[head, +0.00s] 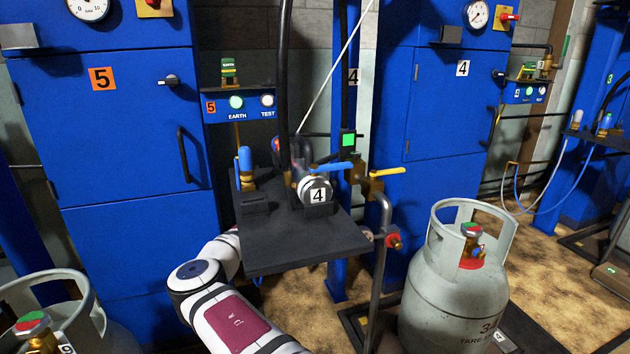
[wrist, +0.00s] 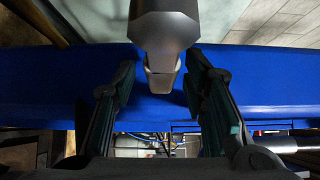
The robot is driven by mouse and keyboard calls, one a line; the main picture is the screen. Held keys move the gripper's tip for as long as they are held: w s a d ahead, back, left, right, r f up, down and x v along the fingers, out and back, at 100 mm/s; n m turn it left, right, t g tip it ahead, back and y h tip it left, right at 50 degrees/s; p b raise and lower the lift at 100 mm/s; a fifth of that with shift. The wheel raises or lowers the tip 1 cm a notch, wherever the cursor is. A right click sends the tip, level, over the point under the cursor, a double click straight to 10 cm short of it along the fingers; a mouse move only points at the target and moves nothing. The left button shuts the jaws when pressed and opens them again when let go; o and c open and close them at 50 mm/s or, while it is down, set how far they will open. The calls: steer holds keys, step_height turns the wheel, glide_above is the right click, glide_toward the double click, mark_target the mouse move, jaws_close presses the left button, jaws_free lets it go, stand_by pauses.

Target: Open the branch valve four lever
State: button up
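A round metal fitting labelled 4 (head: 317,192) stands on the dark shelf (head: 285,245) in the head view. A blue lever (head: 332,169) lies roughly level just above it, and a yellow lever (head: 388,171) sits to its right on brass valve parts. I cannot tell which one is the branch valve four lever. In the wrist view my gripper (wrist: 165,95) is open, its two dark fingers spread apart. A grey metal piece (wrist: 163,32) reaches down from the top into the gap between them; I cannot tell what it is or whether it touches. I cannot make out my gripper in the head view.
Blue cabinets (head: 110,165) stand behind the shelf. Dark hoses (head: 283,80) rise above it. A red knob (head: 393,240) sits at its right edge beside a grey pipe. Gas cylinders stand at right (head: 440,300) and lower left (head: 50,300).

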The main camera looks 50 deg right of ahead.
steer(key=shift+d, duration=0.4)
steer(key=shift+c, duration=0.2)
jaws_close()
